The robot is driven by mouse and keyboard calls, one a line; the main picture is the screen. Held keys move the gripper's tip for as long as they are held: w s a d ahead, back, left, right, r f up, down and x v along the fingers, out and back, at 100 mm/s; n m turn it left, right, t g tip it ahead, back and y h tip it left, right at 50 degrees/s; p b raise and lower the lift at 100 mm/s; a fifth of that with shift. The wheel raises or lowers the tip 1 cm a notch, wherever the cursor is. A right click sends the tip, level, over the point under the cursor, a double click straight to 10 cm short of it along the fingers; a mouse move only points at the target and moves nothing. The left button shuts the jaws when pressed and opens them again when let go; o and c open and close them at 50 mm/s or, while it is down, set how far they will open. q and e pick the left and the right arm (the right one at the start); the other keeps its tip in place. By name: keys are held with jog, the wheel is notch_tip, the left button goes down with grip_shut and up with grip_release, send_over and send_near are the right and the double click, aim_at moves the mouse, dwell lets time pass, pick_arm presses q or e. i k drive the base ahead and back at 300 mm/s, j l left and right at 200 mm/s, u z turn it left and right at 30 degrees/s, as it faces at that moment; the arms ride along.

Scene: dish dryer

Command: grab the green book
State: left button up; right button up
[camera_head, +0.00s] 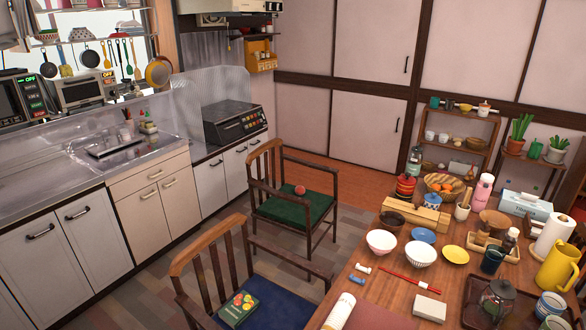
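The green book (239,307) lies flat on the dark blue seat (268,304) of the nearer wooden chair, at the bottom of the head view. Its cover shows red and yellow pictures. The chair's slatted back stands to the left of the book and its armrest runs above and behind it. Neither of my grippers is in view.
A second chair with a green seat (290,210) holds a round red object (300,190). The dining table (345,290), crowded with bowls and dishes, stands at the right. Kitchen counters (40,225) line the left. Striped floor is open between counters and chairs.

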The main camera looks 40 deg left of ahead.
aim_at(234, 313)
jog(key=u, duration=1.65)
jog(key=i+j, duration=0.65)
jog(key=j, duration=0.2)
jog(key=j+u, duration=0.05)
